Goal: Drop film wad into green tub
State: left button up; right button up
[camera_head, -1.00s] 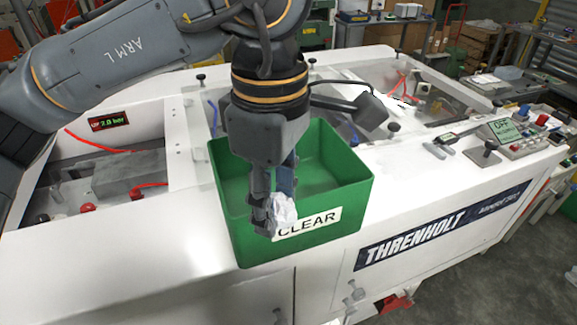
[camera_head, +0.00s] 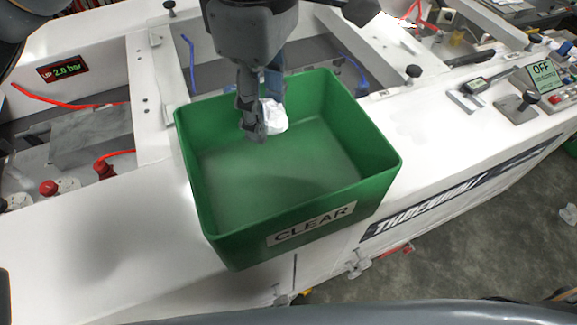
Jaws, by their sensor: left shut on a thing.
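The film wad (camera_head: 273,118) is a small crumpled whitish lump. My left gripper (camera_head: 262,122) comes down from the top of the head view and is shut on the wad. The green tub (camera_head: 232,232) stands on the white machine, with a white label reading CLEAR on its front wall. In the picture the gripper and wad overlap the back part of the tub's opening; their exact height over the floor of the tub is hard to tell. The visible tub floor is bare. My right gripper does not show.
The white machine top (camera_head: 130,235) has open bays with red and blue hoses behind and left of the tub. Red knobs (camera_head: 48,188) stand at the left. A control panel with an OFF display (camera_head: 544,71) is at the right. Another film scrap (camera_head: 568,214) shows at the right edge.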

pick_arm(q)
jog(key=f, duration=0.1)
jog(key=w+f+b, duration=0.1)
jog(key=f, duration=0.1)
jog(key=shift+w, duration=0.1)
jog(key=shift+w+a+f, duration=0.1)
jog(key=shift+w+f, duration=0.05)
jog(key=shift+f, duration=0.25)
jog(key=shift+r, duration=0.1)
jog(key=o, duration=0.4)
jog(key=shift+s, duration=0.2)
jog(key=o, duration=0.5)
jog(key=shift+w, duration=0.1)
jog(key=shift+r, duration=0.2)
notch_tip(320, 180, up, 12)
jog(key=shift+f, duration=0.2)
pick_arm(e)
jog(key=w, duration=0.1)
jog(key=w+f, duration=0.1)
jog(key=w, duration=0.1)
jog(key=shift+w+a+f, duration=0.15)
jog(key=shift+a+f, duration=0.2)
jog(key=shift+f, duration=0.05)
